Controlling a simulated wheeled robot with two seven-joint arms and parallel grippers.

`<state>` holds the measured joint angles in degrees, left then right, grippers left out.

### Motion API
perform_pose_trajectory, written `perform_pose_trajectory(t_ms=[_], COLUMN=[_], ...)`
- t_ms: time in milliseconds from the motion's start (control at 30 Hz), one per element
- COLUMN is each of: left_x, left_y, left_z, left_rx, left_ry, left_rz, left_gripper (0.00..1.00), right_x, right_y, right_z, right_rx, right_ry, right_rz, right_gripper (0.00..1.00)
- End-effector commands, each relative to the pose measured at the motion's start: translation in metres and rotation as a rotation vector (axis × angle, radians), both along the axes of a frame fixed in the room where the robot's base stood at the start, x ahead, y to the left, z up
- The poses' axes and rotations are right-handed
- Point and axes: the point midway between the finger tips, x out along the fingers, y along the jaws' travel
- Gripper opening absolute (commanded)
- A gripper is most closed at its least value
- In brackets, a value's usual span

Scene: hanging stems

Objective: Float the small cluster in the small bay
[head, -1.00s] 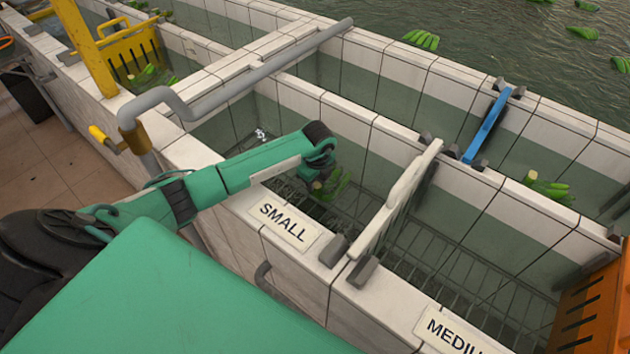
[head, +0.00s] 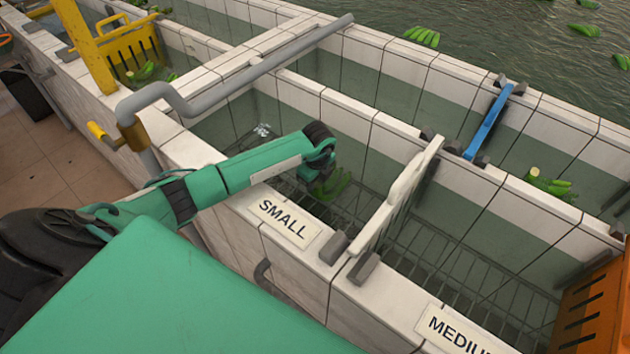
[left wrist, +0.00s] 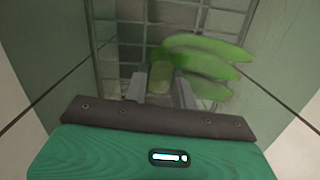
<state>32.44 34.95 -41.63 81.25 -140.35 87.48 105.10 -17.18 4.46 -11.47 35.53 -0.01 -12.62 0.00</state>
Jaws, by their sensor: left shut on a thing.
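The small cluster (head: 334,186) is a bunch of green bananas inside the small bay, low down near its wire grid floor. The small bay carries a white SMALL sign (head: 284,222) on its front wall. My left gripper (head: 322,182) reaches down into this bay, mostly hidden by its own wrist. In the left wrist view, the gripper (left wrist: 160,82) is shut on the stem of the cluster (left wrist: 208,62), and the fingers spread out to the right over the grid. The cluster looks blurred there, and whether it touches the grid cannot be told. My right gripper is out of view.
A white divider (head: 398,198) stands right of the small bay, before the medium bay. A grey pipe (head: 255,75) crosses the walls at left. A blue gate (head: 488,122) and another green cluster (head: 548,185) are in the channel behind.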

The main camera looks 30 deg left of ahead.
Motion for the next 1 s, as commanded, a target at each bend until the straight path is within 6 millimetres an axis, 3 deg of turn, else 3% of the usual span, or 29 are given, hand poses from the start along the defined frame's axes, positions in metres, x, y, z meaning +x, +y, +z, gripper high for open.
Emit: perform_pose_trajectory(t_ms=[533,567,667,1000], left_x=[-0.0001,-0.0001,-0.0001,-0.0007], left_y=[-0.0001,-0.0001,-0.0001,-0.0002], left_z=[-0.0054,-0.0054,-0.0053,-0.0040], left_rx=[0.000,0.000,0.000,0.000], left_ry=[0.000,0.000,0.000,0.001], left_rz=[0.000,0.000,0.000,0.000], left_gripper=[0.00,0.30,0.50,0.52], right_x=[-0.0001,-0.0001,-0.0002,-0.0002], right_y=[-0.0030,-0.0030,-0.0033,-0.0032], right_z=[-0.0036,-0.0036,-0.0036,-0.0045], right_rx=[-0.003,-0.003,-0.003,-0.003], right_ry=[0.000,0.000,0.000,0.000], right_rz=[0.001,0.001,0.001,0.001], right_gripper=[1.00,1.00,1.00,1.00])
